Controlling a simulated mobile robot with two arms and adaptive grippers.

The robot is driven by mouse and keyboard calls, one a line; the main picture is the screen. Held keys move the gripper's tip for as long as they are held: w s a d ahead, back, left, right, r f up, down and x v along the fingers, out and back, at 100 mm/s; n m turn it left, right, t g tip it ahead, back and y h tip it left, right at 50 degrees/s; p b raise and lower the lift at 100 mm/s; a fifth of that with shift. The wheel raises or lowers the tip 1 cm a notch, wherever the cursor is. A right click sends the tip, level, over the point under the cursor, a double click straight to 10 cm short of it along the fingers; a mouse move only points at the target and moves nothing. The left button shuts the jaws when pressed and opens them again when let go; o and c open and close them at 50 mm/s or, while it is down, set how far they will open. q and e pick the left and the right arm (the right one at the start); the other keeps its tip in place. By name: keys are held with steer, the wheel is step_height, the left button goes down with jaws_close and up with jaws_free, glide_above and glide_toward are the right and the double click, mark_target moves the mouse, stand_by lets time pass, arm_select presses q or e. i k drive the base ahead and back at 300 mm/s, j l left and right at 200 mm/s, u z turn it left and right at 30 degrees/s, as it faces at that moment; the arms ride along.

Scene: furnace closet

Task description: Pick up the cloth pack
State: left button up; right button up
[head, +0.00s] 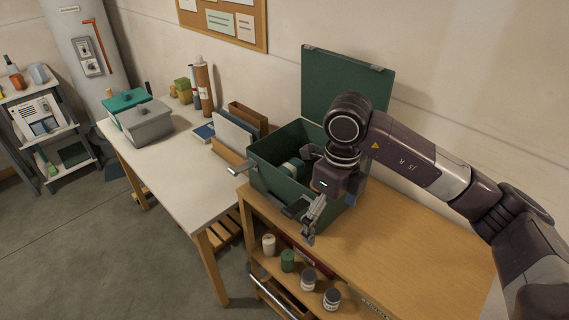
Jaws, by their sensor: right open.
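An open green metal box (265,178) stands at the left end of the wooden bench, its lid (345,88) raised against the wall. Inside it lies a rolled pack with pale and teal parts (292,168), which looks like the cloth pack, though I cannot be sure. My right gripper (306,190) is open and empty over the right front part of the box. It hides part of the box's inside and front wall. I cannot tell whether it touches the box. My left gripper is not in view.
The wooden bench top (400,240) is clear right of the box. Jars (308,280) stand on the shelf below.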

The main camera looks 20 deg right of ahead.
mark_target(294, 168)
steer(key=i, duration=1.2)
